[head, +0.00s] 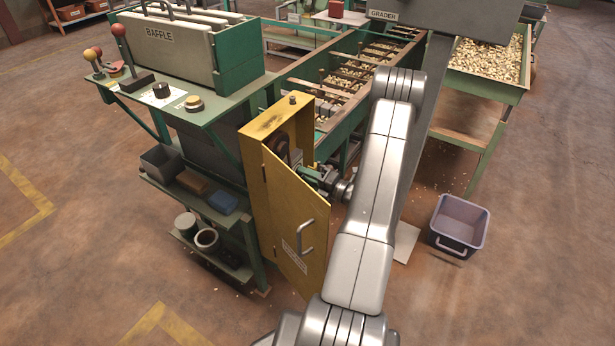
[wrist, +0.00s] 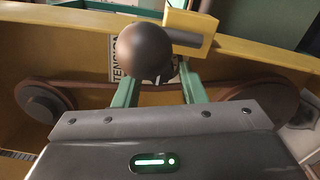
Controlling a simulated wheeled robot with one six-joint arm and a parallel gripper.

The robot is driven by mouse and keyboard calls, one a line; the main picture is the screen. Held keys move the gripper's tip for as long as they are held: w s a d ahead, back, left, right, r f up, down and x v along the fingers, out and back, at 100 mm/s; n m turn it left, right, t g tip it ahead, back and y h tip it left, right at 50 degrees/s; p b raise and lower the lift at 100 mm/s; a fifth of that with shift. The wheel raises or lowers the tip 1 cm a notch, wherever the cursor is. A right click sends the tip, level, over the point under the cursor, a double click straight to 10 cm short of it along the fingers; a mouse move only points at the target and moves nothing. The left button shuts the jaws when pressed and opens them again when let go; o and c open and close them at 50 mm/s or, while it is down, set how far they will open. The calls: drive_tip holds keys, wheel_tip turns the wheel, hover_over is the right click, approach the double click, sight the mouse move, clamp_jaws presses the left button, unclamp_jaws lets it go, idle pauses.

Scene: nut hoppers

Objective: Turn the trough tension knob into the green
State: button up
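The tension knob is a dark brown ball (wrist: 145,50) in the wrist view, in front of a partly hidden white label reading "TENSION" (wrist: 118,60). My gripper (wrist: 160,78) has its two green fingers apart. The ball covers the left fingertip, and a narrow gap shows between the ball and the right finger. I cannot tell whether either finger touches it. In the head view my gripper (head: 303,170) reaches into the yellow guard cabinet (head: 262,200), where the knob is hidden. I see no green band of a gauge in either view.
A brown belt runs between a left pulley (wrist: 42,100) and a right pulley (wrist: 262,105) near the fingers. A yellow block (wrist: 190,32) sits beside the ball. The cabinet door (head: 295,225) stands open toward the front. A grey bin (head: 460,225) stands on the floor at right.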

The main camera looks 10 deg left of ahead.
drive_tip(key=p+v, duration=0.2)
drive_tip(key=v, duration=1.1)
drive_tip(key=shift+d, duration=0.4)
drive_tip(key=shift+a, duration=0.1)
drive_tip(key=b+x, duration=0.2)
drive_tip(key=x, duration=1.1)
drive_tip(key=shift+a+b, duration=0.3)
drive_tip(key=shift+r+p, duration=0.1)
drive_tip(key=shift+p, duration=0.2)
